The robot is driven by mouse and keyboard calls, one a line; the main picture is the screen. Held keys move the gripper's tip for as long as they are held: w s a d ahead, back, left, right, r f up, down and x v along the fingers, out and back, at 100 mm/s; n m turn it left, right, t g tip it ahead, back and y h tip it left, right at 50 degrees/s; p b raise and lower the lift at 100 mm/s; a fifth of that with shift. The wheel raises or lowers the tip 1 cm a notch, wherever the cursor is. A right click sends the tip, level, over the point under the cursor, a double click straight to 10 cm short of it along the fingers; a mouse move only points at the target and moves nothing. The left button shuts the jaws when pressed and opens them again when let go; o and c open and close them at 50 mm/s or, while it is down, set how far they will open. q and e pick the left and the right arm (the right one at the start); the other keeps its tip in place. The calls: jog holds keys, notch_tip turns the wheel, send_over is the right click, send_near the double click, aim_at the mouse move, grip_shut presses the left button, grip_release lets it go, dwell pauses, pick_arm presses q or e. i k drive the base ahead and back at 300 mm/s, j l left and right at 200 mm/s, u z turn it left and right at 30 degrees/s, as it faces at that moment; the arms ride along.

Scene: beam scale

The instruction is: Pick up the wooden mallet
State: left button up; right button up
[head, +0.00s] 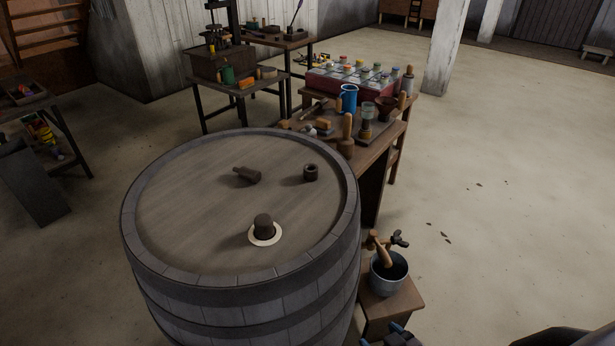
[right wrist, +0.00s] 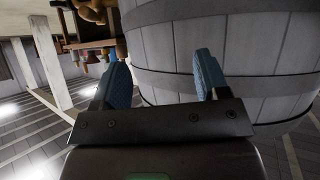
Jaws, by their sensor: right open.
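A wooden mallet (head: 381,248) with a light brown handle and head leans in a grey metal bucket (head: 389,283). A second tool (head: 400,239) with a dark head sticks out beside it. The lower ends of both tools are hidden inside the bucket. My right gripper (head: 400,338) is at the bottom edge of the head view, in front of and below the bucket. In the right wrist view its blue fingers (right wrist: 162,75) are apart with nothing between them. My left gripper is not in view.
The bucket stands on a small wooden stool (head: 408,301) close to a large barrel (head: 180,205). The barrel also fills the right of the wrist view (right wrist: 245,50). A cluttered workbench (head: 378,155) stands behind. Open floor (head: 510,220) lies to the right.

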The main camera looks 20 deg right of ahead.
aim_at(345, 144)
jog(key=k, duration=0.6)
jog(key=k+u, duration=0.25)
jog(key=k+j+u, duration=0.25)
jog(key=k, duration=0.15)
jog(key=l+u, duration=0.15)
jog(key=u, duration=1.25)
jog(key=k+l+u, duration=0.1)
jog(key=l, duration=0.3)
jog(key=k+l, duration=0.25)
jog(key=l, duration=0.15)
jog(key=k+l, duration=0.15)
jog(key=l, duration=0.2)
jog(key=k+l, duration=0.15)
jog(key=l, duration=0.2)
jog(key=k+l, duration=0.15)
jog(key=l, duration=0.2)
jog(key=k+l, duration=0.15)
jog(key=l, duration=0.25)
jog(key=k+l, duration=0.1)
jog(key=l, duration=0.25)
jog(key=k+l, duration=0.15)
jog(key=l, duration=0.2)
jog(key=k+l, duration=0.15)
jog(key=l, duration=0.2)
jog(key=u, duration=0.05)
